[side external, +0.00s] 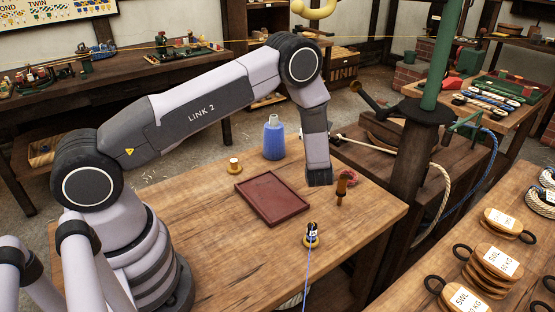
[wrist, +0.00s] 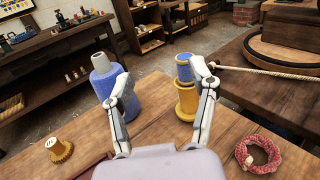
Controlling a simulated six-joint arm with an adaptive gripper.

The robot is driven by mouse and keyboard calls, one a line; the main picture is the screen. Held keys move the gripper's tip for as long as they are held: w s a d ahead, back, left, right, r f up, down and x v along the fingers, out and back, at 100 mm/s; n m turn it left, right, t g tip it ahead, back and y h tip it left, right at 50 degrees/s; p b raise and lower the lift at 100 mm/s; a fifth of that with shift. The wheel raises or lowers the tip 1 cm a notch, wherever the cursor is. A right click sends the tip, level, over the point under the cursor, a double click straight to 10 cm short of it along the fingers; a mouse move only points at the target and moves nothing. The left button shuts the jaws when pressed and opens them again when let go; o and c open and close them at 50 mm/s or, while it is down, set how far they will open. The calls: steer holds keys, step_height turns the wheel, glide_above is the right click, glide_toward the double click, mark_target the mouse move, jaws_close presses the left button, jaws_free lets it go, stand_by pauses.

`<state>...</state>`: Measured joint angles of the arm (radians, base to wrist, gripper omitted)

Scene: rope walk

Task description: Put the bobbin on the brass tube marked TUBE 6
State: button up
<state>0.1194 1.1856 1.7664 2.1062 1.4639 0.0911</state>
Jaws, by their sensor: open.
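No label TUBE 6 is readable.
A blue cone of yarn (wrist: 122,100) stands behind the left finger. A dark red tray (side external: 272,199) lies mid-bench. A dark post (side external: 405,190) stands beyond the bench's right edge.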

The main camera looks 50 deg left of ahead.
steer(key=s+a+r+n+g+h, duration=0.1)
steer(key=s+a+r+n+g, duration=0.1)
steer(key=s+r+n+g, duration=0.5)
steer(key=s+a+r+n+g+h, duration=0.1)
steer(key=s+a+r+n+g, duration=0.2)
steer(key=s+r+n, duration=0.65)
steer(key=s+d+r+n+t+h, duration=0.1)
steer(key=s+d+r+n+h, duration=0.1)
steer(key=s, duration=0.5)
steer(key=s+d+r+n+t+h, duration=0.2)
steer(key=s+d+r+n+h, duration=0.1)
steer(key=s+d+h, duration=0.3)
steer(key=s+d+r+n+t+h, duration=0.1)
steer(key=s+d+r+n+h, duration=0.2)
steer(key=s+d, duration=0.4)
steer(key=s+r+h, duration=0.1)
steer(key=s, duration=0.1)
steer(key=shift+s+r+t, duration=0.15)
steer(key=shift+s+t, duration=0.15)
